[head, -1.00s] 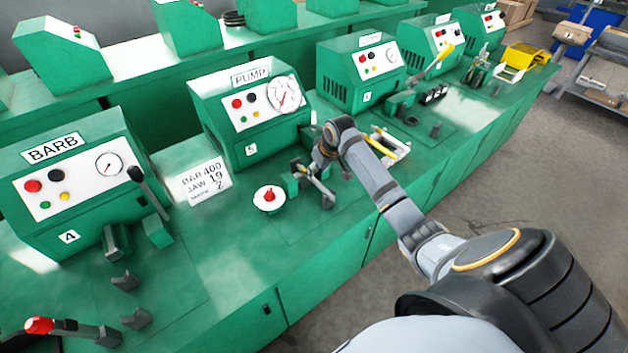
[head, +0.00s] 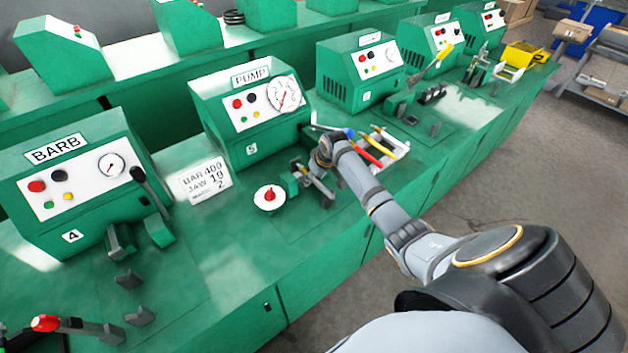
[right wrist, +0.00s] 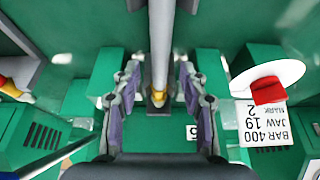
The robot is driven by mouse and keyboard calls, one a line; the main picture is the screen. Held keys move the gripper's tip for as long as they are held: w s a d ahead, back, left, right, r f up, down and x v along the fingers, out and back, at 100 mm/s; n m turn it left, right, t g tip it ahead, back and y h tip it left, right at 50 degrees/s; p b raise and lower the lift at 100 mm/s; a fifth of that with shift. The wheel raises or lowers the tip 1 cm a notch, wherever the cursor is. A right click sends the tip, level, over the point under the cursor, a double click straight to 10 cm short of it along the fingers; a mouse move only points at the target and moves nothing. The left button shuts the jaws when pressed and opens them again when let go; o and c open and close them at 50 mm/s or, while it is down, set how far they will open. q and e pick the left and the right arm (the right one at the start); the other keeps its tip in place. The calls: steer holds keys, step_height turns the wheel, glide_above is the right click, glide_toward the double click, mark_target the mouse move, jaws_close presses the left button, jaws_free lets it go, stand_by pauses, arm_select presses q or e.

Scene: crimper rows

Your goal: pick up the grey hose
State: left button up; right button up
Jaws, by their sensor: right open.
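The grey hose (right wrist: 159,45) shows in the right wrist view as a pale grey tube running down the middle from the top edge, with a brass-coloured fitting at its lower end. My right gripper (right wrist: 158,80) is open, with one finger on each side of the hose; no contact shows. In the head view my right gripper (head: 316,178) is low over the bench in front of the PUMP machine (head: 232,98), where the arm and fingers make the hose hard to pick out. My left gripper is not in view.
A white dish with a red knob (head: 269,198) and a sign card (head: 206,181) stand left of the gripper. A white tray (head: 402,150) with coloured tools or hoses is to the right. The BARB machine (head: 75,172) stands at the left. Bare bench lies in front of the dish.

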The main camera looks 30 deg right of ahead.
steer(key=shift+f, duration=0.2)
jaws_close()
stand_by(0.3)
steer(key=shift+r, duration=0.1)
